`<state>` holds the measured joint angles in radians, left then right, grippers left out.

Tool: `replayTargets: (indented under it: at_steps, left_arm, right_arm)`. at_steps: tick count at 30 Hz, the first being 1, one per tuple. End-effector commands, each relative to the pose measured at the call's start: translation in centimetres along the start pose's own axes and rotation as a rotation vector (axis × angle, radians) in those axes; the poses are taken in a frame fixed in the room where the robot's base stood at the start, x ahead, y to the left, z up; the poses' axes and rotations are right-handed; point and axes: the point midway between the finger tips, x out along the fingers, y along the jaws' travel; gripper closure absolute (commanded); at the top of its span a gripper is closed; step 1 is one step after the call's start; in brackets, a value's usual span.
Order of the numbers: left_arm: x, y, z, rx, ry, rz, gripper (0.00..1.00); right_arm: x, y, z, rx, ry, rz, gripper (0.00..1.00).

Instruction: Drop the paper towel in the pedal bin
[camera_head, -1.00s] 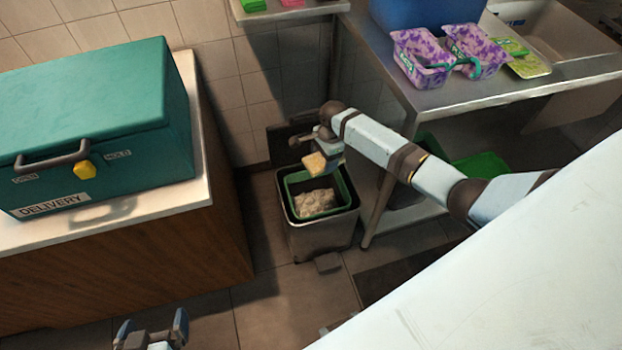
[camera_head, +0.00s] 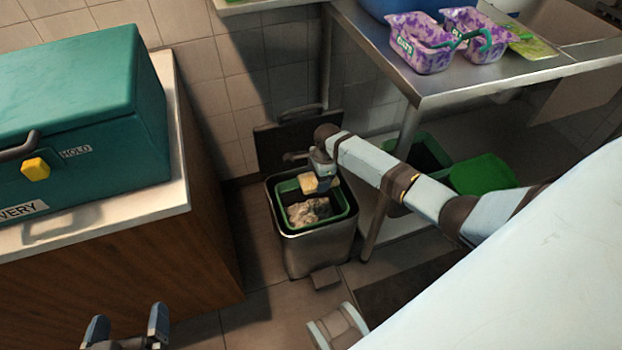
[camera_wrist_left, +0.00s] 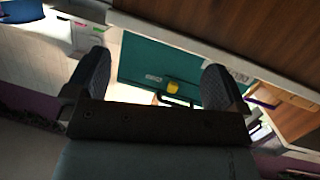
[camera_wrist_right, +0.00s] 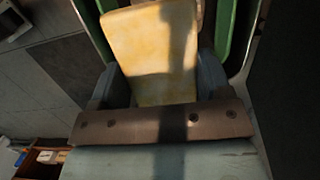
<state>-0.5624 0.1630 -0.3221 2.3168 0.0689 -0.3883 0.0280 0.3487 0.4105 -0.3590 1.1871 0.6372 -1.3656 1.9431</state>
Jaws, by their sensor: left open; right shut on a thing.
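The pedal bin (camera_head: 322,252) stands open on the floor, with its dark lid (camera_head: 285,142) up at the back. Inside its green inner bucket (camera_head: 346,196) lies a crumpled pale heap (camera_head: 309,211). My right gripper (camera_head: 322,180) is over the bin's opening, shut on a yellowish folded paper towel (camera_head: 312,185). In the right wrist view the towel (camera_wrist_right: 155,55) sits between the fingers, with the green bucket rim beyond it. My left gripper (camera_head: 128,325) is open and empty, low at the left; it also shows in the left wrist view (camera_wrist_left: 150,85).
A teal delivery box (camera_head: 80,115) sits on the counter at left. A steel table (camera_head: 470,85) at right holds purple patterned tubs (camera_head: 420,45). A green crate (camera_head: 482,175) is underneath. A pale surface (camera_head: 530,270) fills the lower right.

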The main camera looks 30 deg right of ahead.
Motion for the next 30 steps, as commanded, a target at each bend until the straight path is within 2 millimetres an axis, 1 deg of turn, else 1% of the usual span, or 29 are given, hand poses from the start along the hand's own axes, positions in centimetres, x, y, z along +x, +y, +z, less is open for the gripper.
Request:
replayTargets:
  at_steps: [1, 6, 15, 16, 19, 20, 26, 29, 30]
  left_arm:
    - [0.1, 0.2, -0.2, -0.002, 0.020, 0.007, 0.00]
    - [0.2, 0.6, -1.1, -0.009, 0.060, 0.021, 0.00]
    - [0.2, 0.7, -1.3, -0.011, 0.067, 0.023, 0.00]
    - [0.2, 0.7, -1.3, -0.011, 0.067, 0.023, 0.00]
    - [0.2, 0.7, -1.3, -0.010, 0.066, 0.023, 0.00]
    - [0.2, 0.7, -1.2, -0.010, 0.066, 0.023, 0.00]
    - [0.2, 0.7, -1.3, -0.010, 0.066, 0.023, 0.00]
    - [0.2, 0.7, -1.5, -0.007, 0.062, 0.022, 0.00]
    - [0.1, 0.6, -1.5, -0.004, 0.055, 0.020, 0.00]
  right_arm:
    - [0.4, 0.0, -0.1, 0.000, 0.000, 0.000, 0.51]
    - [0.7, 0.0, -0.1, 0.000, 0.000, 0.000, 0.51]
    - [0.6, 0.0, -0.1, 0.000, 0.000, 0.000, 0.51]
    - [0.6, 0.0, -0.1, 0.000, 0.000, 0.000, 0.24]
    - [0.6, 0.0, -0.1, 0.000, 0.000, 0.000, 0.01]
    - [0.6, 0.0, -0.1, 0.000, 0.000, 0.000, 0.00]
    - [0.6, 0.0, -0.1, 0.000, 0.000, 0.000, 0.00]
    - [0.0, 0.0, -0.1, 0.000, 0.000, 0.000, 0.00]
    - [-0.4, 0.0, -0.1, 0.000, 0.000, 0.000, 0.00]
